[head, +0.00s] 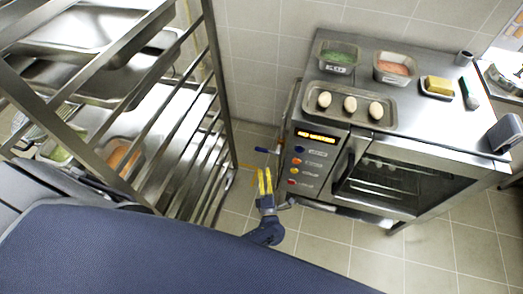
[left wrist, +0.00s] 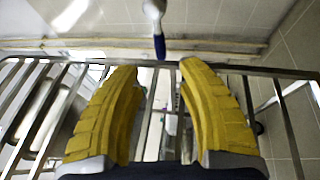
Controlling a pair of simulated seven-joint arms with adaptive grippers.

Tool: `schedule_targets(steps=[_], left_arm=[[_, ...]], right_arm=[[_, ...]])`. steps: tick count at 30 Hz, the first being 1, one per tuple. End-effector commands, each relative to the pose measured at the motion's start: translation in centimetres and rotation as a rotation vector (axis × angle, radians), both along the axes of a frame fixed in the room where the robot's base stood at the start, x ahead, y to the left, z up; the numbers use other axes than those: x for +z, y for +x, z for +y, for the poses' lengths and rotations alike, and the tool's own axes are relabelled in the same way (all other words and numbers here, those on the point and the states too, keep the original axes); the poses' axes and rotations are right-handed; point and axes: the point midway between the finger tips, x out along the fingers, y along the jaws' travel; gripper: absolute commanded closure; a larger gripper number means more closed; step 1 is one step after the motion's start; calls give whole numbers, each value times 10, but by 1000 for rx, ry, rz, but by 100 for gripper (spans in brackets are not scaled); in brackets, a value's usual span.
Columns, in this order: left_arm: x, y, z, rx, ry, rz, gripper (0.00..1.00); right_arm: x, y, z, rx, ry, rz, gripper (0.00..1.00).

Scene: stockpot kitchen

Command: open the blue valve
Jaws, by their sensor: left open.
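The blue valve handle (head: 261,150) shows in the head view as a small blue lever at the left side of the oven, just beyond my left fingertips. In the left wrist view a blue-tipped lever (left wrist: 159,46) hangs at the top centre, beyond the gap between the fingers. My left gripper (head: 264,174) has yellow fingers and is open. Nothing shows between its fingers (left wrist: 158,78) in the left wrist view. The fingertips look apart from the lever. My right gripper is not in view.
The steel oven (head: 325,160) stands to the right, with a tray (head: 382,123) of rolls and small containers on top. A metal rack (head: 212,85) with pans stands close on the left. Tiled floor (head: 330,228) is free in front of the oven.

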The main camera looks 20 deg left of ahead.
Motion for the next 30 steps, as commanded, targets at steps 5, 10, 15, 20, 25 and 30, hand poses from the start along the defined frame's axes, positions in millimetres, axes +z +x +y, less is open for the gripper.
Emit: schedule_targets(steps=[5, 10, 15, 20, 25, 30], left_arm=[[7, 30, 17, -1, 3, -1, 62], [12, 55, 31, -1, 4, 0, 62], [16, 75, 41, -2, 3, 0, 62], [18, 87, 48, -2, 2, 1, 62], [19, 94, 52, -2, 1, 1, 62], [20, 96, 53, -2, 1, 1, 62]], right_arm=[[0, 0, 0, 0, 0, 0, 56], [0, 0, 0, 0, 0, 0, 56], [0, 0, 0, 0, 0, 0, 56], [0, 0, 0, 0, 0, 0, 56], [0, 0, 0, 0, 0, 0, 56], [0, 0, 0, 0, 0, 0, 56]])
